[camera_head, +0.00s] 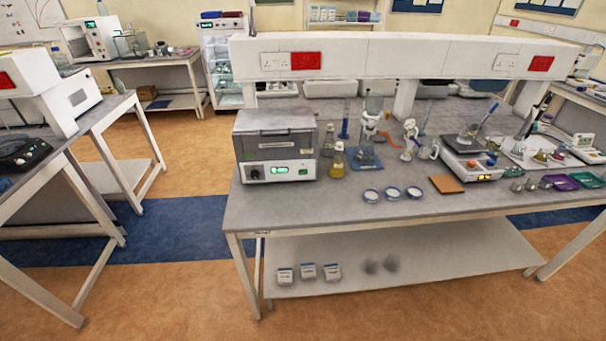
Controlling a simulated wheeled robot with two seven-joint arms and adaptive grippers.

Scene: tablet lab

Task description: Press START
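A grey box-shaped lab machine (276,147) with a flat lid stands at the left end of the central bench. Its white front panel carries a dark round knob (254,174), a lit green display (279,170) and a small green button (303,171) to the right of the display. Any lettering on the button is too small to read. The lid looks shut. Neither of my grippers is in view.
The machine stands on the grey bench (330,215). An amber flask (338,160) is close to its right, with more glassware beyond. Three round dishes (392,193) lie nearer the front edge. A balance-like device (469,162) stands farther right. Open floor lies in front.

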